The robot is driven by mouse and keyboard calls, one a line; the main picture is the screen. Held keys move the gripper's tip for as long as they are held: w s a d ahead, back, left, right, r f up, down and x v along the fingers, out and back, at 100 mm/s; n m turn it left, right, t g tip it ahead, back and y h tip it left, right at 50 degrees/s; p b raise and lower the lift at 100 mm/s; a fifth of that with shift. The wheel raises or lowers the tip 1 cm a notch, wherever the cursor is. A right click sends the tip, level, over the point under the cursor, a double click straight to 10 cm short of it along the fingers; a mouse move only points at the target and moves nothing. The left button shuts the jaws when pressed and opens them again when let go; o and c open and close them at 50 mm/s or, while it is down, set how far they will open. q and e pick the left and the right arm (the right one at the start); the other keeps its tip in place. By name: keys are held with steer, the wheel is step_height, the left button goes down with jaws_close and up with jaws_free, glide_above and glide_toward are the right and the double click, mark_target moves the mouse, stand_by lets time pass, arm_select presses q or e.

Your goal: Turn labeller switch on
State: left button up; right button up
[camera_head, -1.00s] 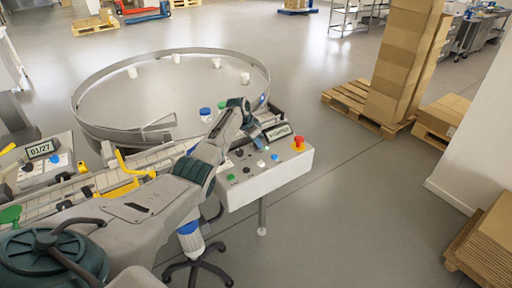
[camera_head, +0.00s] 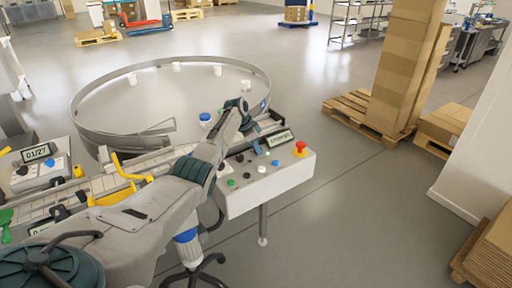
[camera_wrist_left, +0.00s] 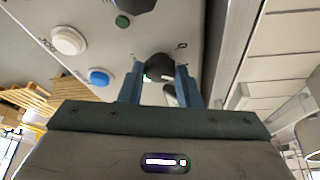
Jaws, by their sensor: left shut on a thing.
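The labeller control box (camera_head: 285,184) is pale grey, with a red emergency stop on yellow (camera_head: 299,149), a blue button (camera_head: 276,162), a white button (camera_head: 262,168), a green button (camera_head: 231,183) and black knobs. My left gripper (camera_head: 257,147) reaches over the box's back edge, near the small display (camera_head: 280,138). In the left wrist view its two blue fingers (camera_wrist_left: 159,82) are shut on a black rotary switch (camera_wrist_left: 158,66) on the panel. The switch's exact angle is hard to tell. In the head view the gripper hides it. My right gripper is not in view.
A round rimmed turntable (camera_head: 150,98) with several white containers stands behind the box. A conveyor with yellow guides (camera_head: 121,192) runs left to a second panel showing 01/27 (camera_head: 37,152). Cartons on pallets (camera_head: 352,101) stand right; floor between is clear.

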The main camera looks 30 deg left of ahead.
arm_select(q)
steer(key=o, duration=1)
steer(key=shift+c, duration=0.2)
steer(key=b+v, duration=0.2)
steer(key=v, duration=0.8)
steer(key=shift+s+r, duration=0.15)
steer(key=shift+r, duration=0.2)
steer(key=shift+a, duration=0.1)
